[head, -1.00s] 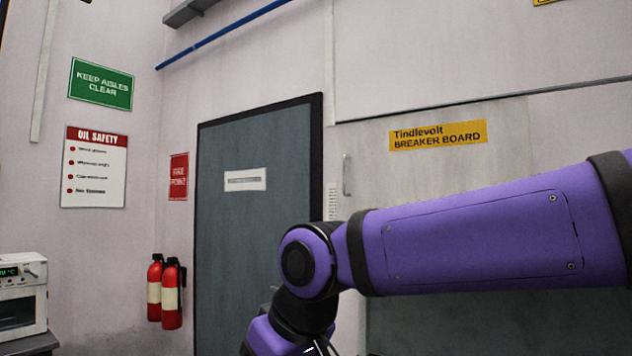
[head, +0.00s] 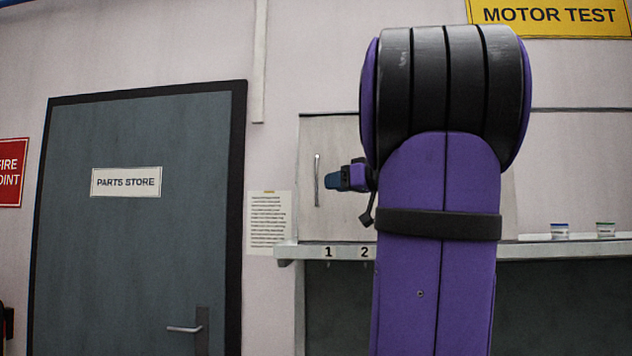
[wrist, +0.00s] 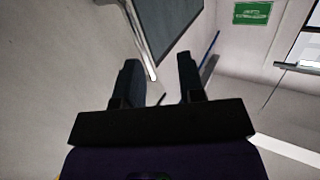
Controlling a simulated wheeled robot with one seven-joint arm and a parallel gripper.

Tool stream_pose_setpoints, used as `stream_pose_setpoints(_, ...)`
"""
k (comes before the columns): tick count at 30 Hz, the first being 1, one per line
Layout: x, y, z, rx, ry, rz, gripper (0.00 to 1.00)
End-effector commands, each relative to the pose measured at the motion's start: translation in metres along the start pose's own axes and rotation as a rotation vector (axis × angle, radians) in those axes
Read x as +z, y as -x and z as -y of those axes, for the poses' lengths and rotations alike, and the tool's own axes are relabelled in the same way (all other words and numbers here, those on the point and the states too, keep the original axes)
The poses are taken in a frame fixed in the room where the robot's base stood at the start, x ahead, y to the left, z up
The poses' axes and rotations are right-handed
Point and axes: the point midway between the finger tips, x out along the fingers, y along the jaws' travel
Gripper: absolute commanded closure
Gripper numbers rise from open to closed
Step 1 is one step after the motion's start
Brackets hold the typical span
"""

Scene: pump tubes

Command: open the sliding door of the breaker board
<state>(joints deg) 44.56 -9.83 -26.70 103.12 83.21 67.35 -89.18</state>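The sliding door (head: 337,138) of the breaker board is a pale wall panel, partly hidden behind my arm in the head view. Its slim vertical metal handle (head: 317,180) is near the panel's left edge. My gripper (head: 334,180) is just right of the handle, with a small gap between them in the picture. In the wrist view my gripper (wrist: 158,70) has its two dark fingers apart and nothing between them. The handle (wrist: 140,45) runs down towards the space between the fingers there and appears ahead of the tips. The door's yellow label is hidden.
A narrow shelf (head: 285,252) with numbers 1 and 2 juts out below the gripper. Small jars (head: 560,231) stand on it at the right. A grey "Parts Store" door (head: 140,225) and a posted notice (head: 269,222) are to the left.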

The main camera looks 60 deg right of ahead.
Motion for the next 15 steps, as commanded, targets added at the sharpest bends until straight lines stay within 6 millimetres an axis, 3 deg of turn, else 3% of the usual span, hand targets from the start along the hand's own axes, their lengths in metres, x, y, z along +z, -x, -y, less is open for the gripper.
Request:
stream_pose_setpoints(2, -0.011, 0.011, -0.018, 0.037, 0.037, -0.042, 0.64)
stream_pose_setpoints(6, -0.018, 0.013, -0.029, 0.058, 0.068, -0.070, 0.64)
stream_pose_setpoints(15, -0.021, -0.033, -0.030, 0.055, 0.067, -0.069, 0.64)
